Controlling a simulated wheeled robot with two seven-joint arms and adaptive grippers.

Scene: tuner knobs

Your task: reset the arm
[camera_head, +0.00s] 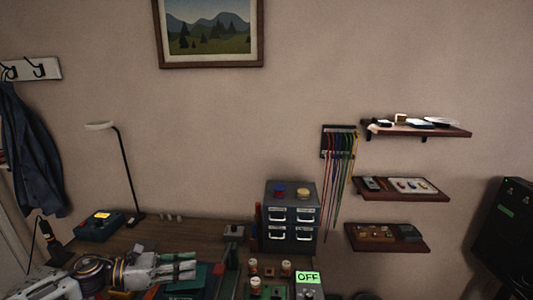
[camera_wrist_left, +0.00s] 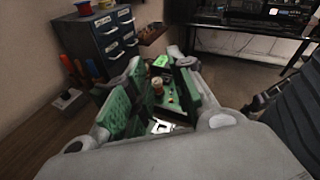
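My left gripper (camera_head: 188,267) reaches in from the lower left over the workbench, its green-padded fingers pointing right. In the left wrist view the two green pads of my left gripper (camera_wrist_left: 158,88) stand apart with a gap between them, and nothing is held. Past the fingertips is a green board with several knobs (camera_head: 255,283), cut off by the bottom edge. Beside it a green display (camera_head: 307,277) reads OFF. The knobs (camera_wrist_left: 158,88) and the lit display (camera_wrist_left: 161,61) also show between the fingers in the wrist view. My right gripper is not in view.
A grey drawer cabinet (camera_head: 291,216) stands at the back of the workbench (camera_head: 180,232). A lamp (camera_head: 127,175) and a blue device (camera_head: 100,226) stand at the left. Cables hang from a rack (camera_head: 338,142). Wall shelves (camera_head: 400,189) are at the right.

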